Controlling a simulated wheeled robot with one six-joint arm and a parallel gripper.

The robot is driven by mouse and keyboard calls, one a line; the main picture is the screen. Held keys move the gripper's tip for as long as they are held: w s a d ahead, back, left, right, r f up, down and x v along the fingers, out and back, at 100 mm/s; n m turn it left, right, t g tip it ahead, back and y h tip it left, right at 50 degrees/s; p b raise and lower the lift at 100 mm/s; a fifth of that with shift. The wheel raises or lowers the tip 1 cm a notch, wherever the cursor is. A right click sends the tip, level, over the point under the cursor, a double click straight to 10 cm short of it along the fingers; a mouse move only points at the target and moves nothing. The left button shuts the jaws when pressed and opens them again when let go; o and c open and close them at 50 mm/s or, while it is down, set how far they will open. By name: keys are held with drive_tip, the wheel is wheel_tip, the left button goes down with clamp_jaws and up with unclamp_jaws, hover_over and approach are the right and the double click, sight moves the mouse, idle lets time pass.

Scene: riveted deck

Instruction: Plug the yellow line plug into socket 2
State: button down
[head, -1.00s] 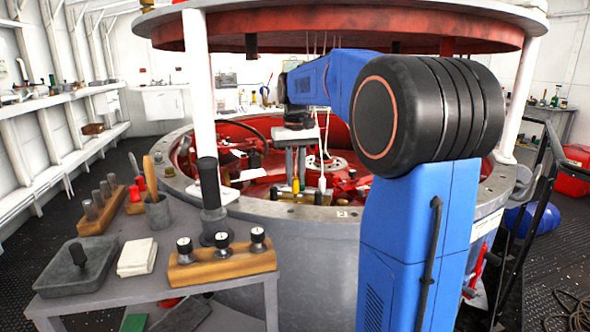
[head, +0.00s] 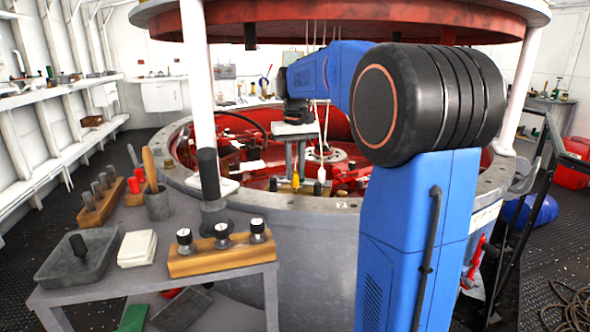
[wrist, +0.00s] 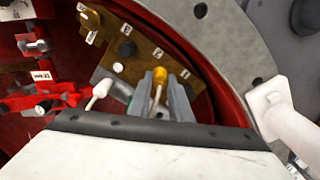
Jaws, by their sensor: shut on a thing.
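My gripper (wrist: 162,98) is shut on the yellow line plug (wrist: 159,76), whose yellow end shows between the grey fingers in the wrist view. In the head view the yellow plug (head: 295,181) hangs below my gripper (head: 295,160), inside the red-lined tub. A brass socket panel (wrist: 148,58) lies under and beyond the fingers, with small white number tags along it. A black round piece (wrist: 127,48) sits on the panel left of the yellow plug. The fingers hide part of the panel, so I cannot tell which socket is below the plug, or whether it touches.
A white plug (wrist: 100,89) with a cord lies left of my fingers. Red fittings (wrist: 50,98) stand farther left. The grey tub rim (wrist: 222,38) curves close on the right, with a white post (wrist: 285,120) beside it. A side table (head: 110,285) holds gauges and tools.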

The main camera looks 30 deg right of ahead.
drive_tip(key=shift+f, duration=1.15)
idle(0.9)
drive_tip(key=c, duration=1.5)
unclamp_jaws()
drive_tip(key=shift+c, duration=0.2)
drive_tip(key=shift+r, duration=0.1)
wheel_tip(320, 180, up, 12)
drive_tip(key=shift+f, duration=0.1)
